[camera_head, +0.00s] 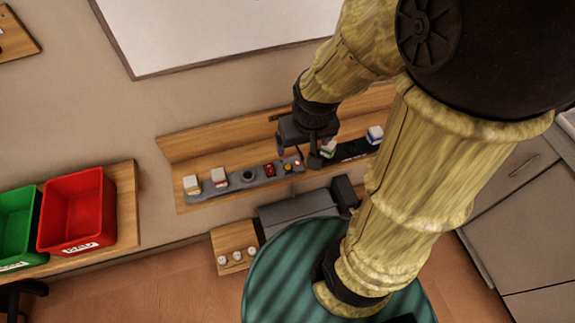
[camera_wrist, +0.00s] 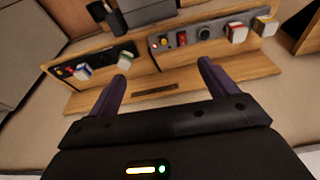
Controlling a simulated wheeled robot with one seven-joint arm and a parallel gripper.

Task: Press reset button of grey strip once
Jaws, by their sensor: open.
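The grey strip (camera_head: 235,184) lies along the wooden wall shelf. It carries two white blocks with coloured tops, a dark round knob (camera_head: 249,176), a red switch (camera_head: 270,170), a yellow button (camera_head: 288,168) and a small red light or button at its right end. In the wrist view the grey strip (camera_wrist: 219,42) is at upper right, its small yellow and red parts at its left end. I cannot read which one is labelled reset. My gripper (camera_head: 298,150) is open and empty above the strip's right end; its fingers (camera_wrist: 162,70) show apart, touching nothing.
A black strip (camera_head: 352,149) with white blocks sits right of the grey one on the same shelf (camera_head: 190,149). A grey box (camera_head: 290,212) and a small wooden panel with white knobs (camera_head: 235,243) are below. Red (camera_head: 88,215) and green bins stand left.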

